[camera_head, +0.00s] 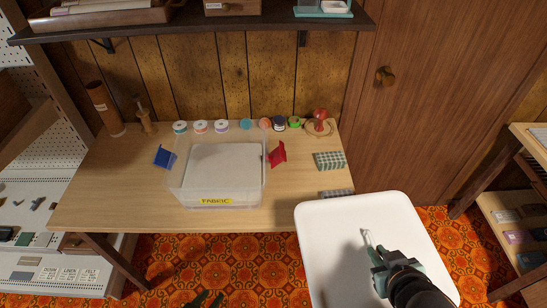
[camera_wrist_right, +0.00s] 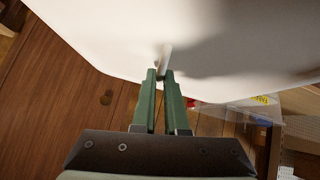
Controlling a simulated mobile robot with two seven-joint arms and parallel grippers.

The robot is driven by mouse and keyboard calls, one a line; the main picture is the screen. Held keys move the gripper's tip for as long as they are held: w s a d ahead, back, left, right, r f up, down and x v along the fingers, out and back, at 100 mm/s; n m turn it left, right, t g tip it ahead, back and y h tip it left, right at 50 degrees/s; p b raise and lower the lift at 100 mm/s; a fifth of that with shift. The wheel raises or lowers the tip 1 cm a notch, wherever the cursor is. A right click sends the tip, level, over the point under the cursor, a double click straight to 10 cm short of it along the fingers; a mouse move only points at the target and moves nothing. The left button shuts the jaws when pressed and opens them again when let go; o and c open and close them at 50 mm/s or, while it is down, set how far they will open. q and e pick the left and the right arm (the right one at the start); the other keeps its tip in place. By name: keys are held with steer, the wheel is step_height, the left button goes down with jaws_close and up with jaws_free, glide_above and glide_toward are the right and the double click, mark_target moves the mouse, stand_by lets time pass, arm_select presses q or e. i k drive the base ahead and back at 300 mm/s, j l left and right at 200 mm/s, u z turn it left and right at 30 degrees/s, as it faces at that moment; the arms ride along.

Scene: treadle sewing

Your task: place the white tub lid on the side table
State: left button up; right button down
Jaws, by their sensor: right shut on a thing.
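The white tub lid (camera_head: 330,225) is a large, pale rounded rectangle held in the air at the lower right, in front of the wooden table. My right gripper (camera_head: 369,246) is shut on the small upright handle at its middle. The right wrist view shows the lid (camera_wrist_right: 220,25) spread beyond my right gripper's fingertips (camera_wrist_right: 163,75). The clear tub (camera_head: 215,201), labelled FABRIC, stands open on the table with blue and red flaps at its sides.
The wooden table (camera_head: 105,195) carries spools along the back, a pincushion (camera_head: 320,120) and green checked blocks (camera_head: 329,161). A lower wooden side table (camera_head: 532,141) with a shelf stands at the right edge. Patterned carpet lies open between.

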mark_target(132, 172)
steer(key=k+j, duration=0.1)
steer(key=j, duration=0.3)
steer(key=k+j+z, duration=0.1)
steer(key=j, duration=0.25)
steer(key=k+j, duration=0.15)
steer(key=j, duration=0.25)
steer(key=k+j+z, duration=0.1)
steer(key=j, duration=0.25)
steer(key=k+j, duration=0.15)
steer(key=j, duration=0.25)
steer(key=k+j, duration=0.15)
steer(key=j, duration=0.25)
steer(key=k+j, duration=0.15)
steer(key=j, duration=0.3)
steer(key=k+j, duration=0.1)
steer(key=j, duration=0.3)
steer(key=i+j, duration=0.25)
steer(key=i, duration=0.15)
steer(key=i+j, duration=0.2)
steer(key=i, duration=0.2)
steer(key=i+j, duration=0.25)
steer(key=i, duration=0.15)
